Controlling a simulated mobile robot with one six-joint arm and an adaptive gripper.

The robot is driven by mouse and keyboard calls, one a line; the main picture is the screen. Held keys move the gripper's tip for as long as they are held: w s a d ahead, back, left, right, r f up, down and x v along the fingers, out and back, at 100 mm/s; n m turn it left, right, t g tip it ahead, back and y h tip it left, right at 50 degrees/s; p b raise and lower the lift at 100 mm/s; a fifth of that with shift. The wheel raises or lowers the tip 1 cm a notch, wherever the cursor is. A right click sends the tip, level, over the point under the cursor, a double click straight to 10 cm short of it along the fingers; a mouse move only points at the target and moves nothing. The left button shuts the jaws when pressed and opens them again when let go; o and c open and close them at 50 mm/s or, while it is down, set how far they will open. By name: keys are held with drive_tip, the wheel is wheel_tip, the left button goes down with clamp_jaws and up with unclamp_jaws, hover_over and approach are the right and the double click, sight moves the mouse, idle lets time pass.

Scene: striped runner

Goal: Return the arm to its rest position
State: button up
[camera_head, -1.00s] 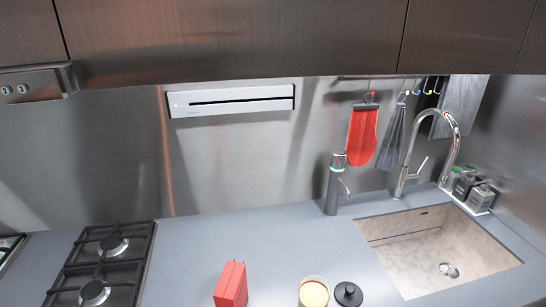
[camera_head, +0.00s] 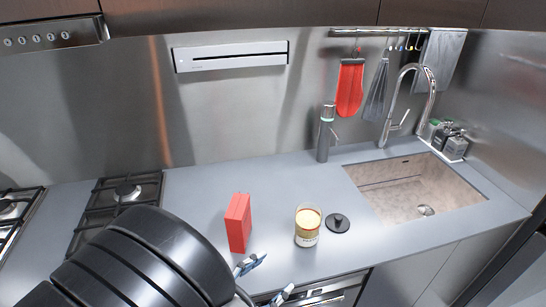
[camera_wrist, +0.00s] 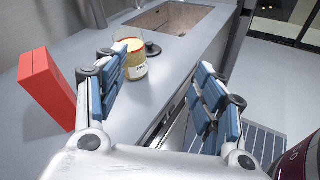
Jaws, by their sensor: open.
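My gripper (camera_head: 267,279) is open and empty at the front edge of the counter in the head view. In the wrist view, its two blue-padded fingers (camera_wrist: 160,72) stand wide apart with nothing between them. My black arm comes in from the lower left of the head view and covers part of the counter and hob. A red box (camera_head: 238,222) stands on the counter beyond the gripper; it also shows at the left of the wrist view (camera_wrist: 48,88). The gripper appears apart from it.
A glass jar with pale yellow contents (camera_head: 307,226) and a black round lid (camera_head: 337,223) are right of the box. A sink (camera_head: 405,190) with a tall tap lies farther right, and a gas hob (camera_head: 118,196) at left. A dark red thing (camera_wrist: 303,160) is cut off at lower right.

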drive_tip(key=s+d+r+m+g+y, duration=0.1)
drive_tip(key=s+d+r+m+g, duration=0.2)
drive_tip(key=d+m+g, duration=0.4)
drive_tip(key=s+d+r+m+g+y, duration=0.2)
drive_tip(key=s+d+r+m+g, duration=0.15)
drive_tip(key=d+m, duration=0.35)
drive_tip(key=s+d+r+m+t+y, duration=0.1)
drive_tip(key=s+r+m+t+y, duration=0.3)
drive_tip(key=m, duration=0.6)
wheel_tip(320, 180, up, 2)
drive_tip(key=y, duration=0.3)
drive_tip(key=shift+s+d+y, duration=0.25)
drive_tip(key=shift+s+y, duration=0.15)
